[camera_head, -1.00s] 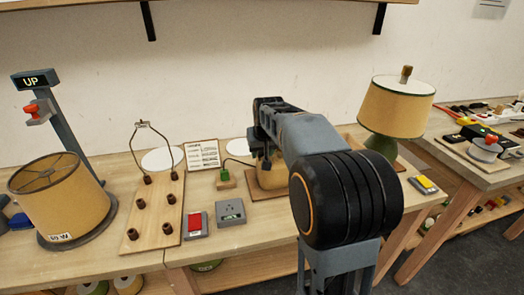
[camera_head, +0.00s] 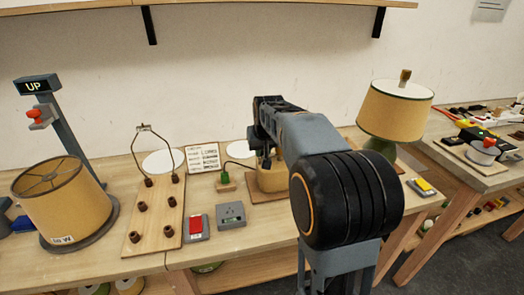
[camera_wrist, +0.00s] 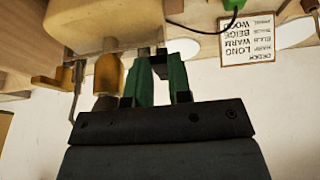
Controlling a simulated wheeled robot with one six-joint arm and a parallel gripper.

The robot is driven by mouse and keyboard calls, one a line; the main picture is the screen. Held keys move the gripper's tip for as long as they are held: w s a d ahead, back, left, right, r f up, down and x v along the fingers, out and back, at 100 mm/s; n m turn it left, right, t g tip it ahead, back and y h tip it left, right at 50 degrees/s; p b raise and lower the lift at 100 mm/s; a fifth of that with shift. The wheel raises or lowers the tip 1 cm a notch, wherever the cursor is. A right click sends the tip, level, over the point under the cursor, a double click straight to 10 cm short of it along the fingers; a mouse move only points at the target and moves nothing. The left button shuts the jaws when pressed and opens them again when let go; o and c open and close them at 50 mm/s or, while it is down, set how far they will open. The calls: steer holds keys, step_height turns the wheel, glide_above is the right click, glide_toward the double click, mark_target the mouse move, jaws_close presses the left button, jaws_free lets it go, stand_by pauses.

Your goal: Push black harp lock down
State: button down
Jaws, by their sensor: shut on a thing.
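My gripper (camera_wrist: 160,72) has green fingers and is shut on a small dark piece (camera_wrist: 160,62) between its tips. This may be the black harp lock, but I cannot tell for sure. Beside it is a beige lamp body (camera_wrist: 85,25), with a rounded tan knob (camera_wrist: 108,75) and a thin grey bent rod (camera_wrist: 76,90) to the left. In the head view the beige lamp body (camera_head: 272,178) stands on a wooden base, mostly behind my arm. My gripper (camera_head: 265,160) is at its top, and the contact there is hidden.
A wooden board (camera_head: 155,225) with brown sockets and a wire harp (camera_head: 142,140) stands to the left. Red (camera_head: 195,226) and grey (camera_head: 231,212) boxes lie in front. A shade (camera_head: 60,200) stands at far left, a finished lamp (camera_head: 394,110) at right. A printed card (camera_wrist: 247,40) is nearby.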

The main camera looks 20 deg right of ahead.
steer(key=shift+w+r, duration=0.1)
steer(key=shift+r, duration=0.15)
steer(key=c, duration=1.3)
jaws_free()
steer(key=shift+r, duration=0.1)
steer(key=shift+o, duration=1.3)
steer(key=p+v, duration=0.1)
steer(key=v, duration=1.2)
steer(key=shift+s+r, duration=0.25)
steer(key=shift+r, duration=0.05)
